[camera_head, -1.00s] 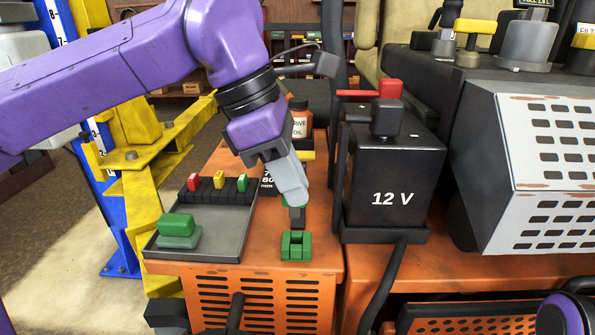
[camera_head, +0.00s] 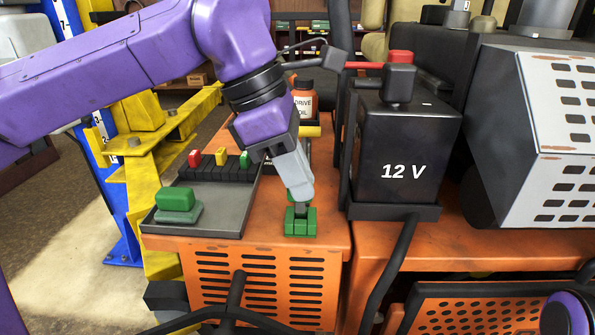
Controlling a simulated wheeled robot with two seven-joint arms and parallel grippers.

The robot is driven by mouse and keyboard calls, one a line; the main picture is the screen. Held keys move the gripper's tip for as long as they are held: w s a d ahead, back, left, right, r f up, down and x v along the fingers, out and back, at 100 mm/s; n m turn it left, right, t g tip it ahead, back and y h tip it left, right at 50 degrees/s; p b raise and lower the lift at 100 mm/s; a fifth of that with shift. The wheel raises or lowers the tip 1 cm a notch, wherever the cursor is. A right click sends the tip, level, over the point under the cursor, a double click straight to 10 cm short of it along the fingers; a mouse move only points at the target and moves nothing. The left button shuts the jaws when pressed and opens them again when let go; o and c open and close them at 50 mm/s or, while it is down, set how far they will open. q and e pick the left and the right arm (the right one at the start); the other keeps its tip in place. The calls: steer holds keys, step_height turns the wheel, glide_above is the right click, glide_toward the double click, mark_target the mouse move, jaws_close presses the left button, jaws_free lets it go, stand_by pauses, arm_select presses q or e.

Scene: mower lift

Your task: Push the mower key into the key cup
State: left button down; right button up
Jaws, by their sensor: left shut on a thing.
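My left gripper (camera_head: 299,192) comes down from the upper left with its grey fingers shut on the mower key. The dark grey key (camera_head: 301,209) shows just below the fingertips, roughly upright, and its upper part is hidden by the fingers. The green key cup (camera_head: 301,229) sits on the orange deck straight below. The key's lower end is at the cup's opening and seems to enter it; how deep I cannot tell. My right gripper is not in view.
A grey tray (camera_head: 222,222) left of the cup holds a green block (camera_head: 176,199) and several coloured fuses. A black 12 V battery (camera_head: 405,150) stands to the right. A black cable runs down in front of the battery.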

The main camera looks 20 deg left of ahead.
arm_select(q)
steer(key=shift+d+f+b, duration=0.1)
steer(key=shift+f+b, duration=0.85)
steer(key=shift+f, duration=0.3)
stand_by(0.4)
steer(key=c, duration=1)
jaws_free()
steer(key=p+v, duration=0.2)
steer(key=v, duration=0.8)
steer(key=shift+r, duration=0.3)
